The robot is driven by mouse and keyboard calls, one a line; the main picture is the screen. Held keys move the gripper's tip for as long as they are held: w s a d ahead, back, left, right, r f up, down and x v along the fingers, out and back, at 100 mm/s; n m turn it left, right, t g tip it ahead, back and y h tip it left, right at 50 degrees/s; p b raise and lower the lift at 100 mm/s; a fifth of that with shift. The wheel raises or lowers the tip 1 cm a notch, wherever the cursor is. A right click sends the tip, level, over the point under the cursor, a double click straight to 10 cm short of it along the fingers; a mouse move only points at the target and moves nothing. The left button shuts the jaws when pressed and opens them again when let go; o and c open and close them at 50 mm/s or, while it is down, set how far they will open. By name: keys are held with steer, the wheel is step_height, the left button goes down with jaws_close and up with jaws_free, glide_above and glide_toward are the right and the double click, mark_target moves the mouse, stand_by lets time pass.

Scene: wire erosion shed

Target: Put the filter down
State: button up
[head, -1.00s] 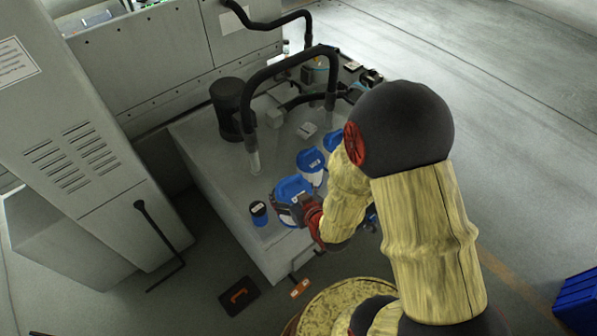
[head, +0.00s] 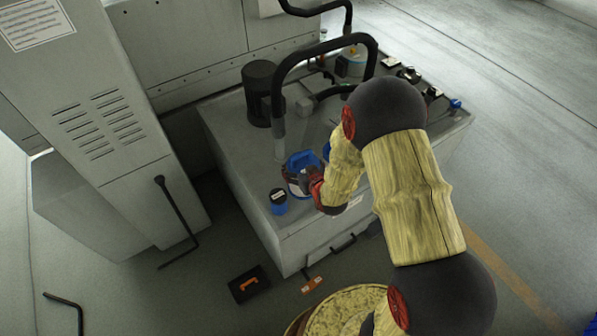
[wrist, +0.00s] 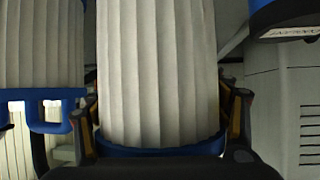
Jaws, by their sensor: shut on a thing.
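The filter is a white pleated cylinder (wrist: 158,70) with a blue end ring, filling the middle of the wrist view. My gripper's two fingers (wrist: 160,112) are at its left and right sides near the blue ring, shut on it. In the head view, the filter's blue cap (head: 301,160) shows beside my gripper (head: 309,180), over the front part of the grey machine top (head: 237,150). My gripper and arm hide part of the filter. I cannot tell whether its base touches the top.
Another pleated filter (wrist: 40,45) stands close on the left in the wrist view. A small blue can with a dark lid (head: 278,203) stands near the front edge. A black cylinder (head: 259,92) and a bent black hose (head: 325,46) are behind. Fittings crowd the back right.

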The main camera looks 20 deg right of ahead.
steer(key=shift+w+f, duration=0.1)
steer(key=shift+w, duration=0.1)
steer(key=shift+w+f+b, duration=0.15)
steer(key=shift+f+b, duration=0.8)
steer(key=shift+f, duration=0.7)
steer(key=shift+f, duration=0.15)
steer(key=o, duration=2)
steer(key=shift+c, duration=0.2)
